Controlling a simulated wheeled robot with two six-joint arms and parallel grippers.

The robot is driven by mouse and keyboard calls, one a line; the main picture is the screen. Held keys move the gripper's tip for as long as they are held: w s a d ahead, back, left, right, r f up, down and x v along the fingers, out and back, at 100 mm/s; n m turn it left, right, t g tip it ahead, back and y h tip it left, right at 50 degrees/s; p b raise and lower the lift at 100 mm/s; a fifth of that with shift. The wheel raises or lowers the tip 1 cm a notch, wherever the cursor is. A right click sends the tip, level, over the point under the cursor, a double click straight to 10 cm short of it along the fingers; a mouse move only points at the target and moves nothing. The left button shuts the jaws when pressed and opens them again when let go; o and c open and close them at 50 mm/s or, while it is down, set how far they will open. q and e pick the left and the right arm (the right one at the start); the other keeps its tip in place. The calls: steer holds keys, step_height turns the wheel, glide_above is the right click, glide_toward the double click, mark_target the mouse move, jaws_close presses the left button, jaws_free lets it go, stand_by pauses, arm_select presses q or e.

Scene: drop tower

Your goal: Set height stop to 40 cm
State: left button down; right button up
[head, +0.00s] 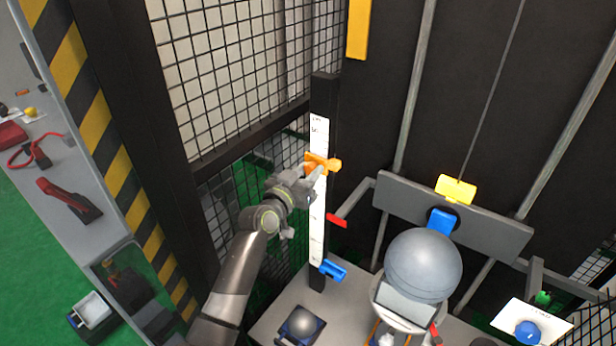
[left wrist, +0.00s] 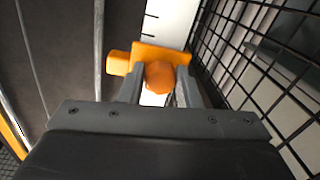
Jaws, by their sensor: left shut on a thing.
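The orange height stop (head: 331,164) sits on a dark upright post with a white scale (head: 318,215). My left gripper (head: 311,177) is shut on the orange stop. In the left wrist view the stop's orange knob (left wrist: 160,76) is between the two fingers (left wrist: 160,85), with the white scale (left wrist: 172,22) behind it. The scale's numbers are too small to read surely. A red pointer (head: 337,220) and a blue clamp (head: 333,269) are lower on the post. My right gripper is not in view.
A big grey ball (head: 423,265) sits right of the post, below a yellow block (head: 456,188) on a cable. A black mesh fence (head: 235,75) stands behind my left arm. A small grey ball (head: 301,325) rests on the bench below.

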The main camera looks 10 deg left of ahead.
arm_select(q)
steer(key=shift+r, duration=0.75)
steer(key=c, duration=1.1)
jaws_free()
steer(key=shift+o, duration=0.2)
steer(key=shift+f, duration=0.1)
steer(key=shift+s+a, duration=0.15)
steer(key=shift+s, duration=0.25)
steer(key=b+v, duration=0.4)
steer(key=v, duration=1.2)
steer(key=shift+s, duration=0.3)
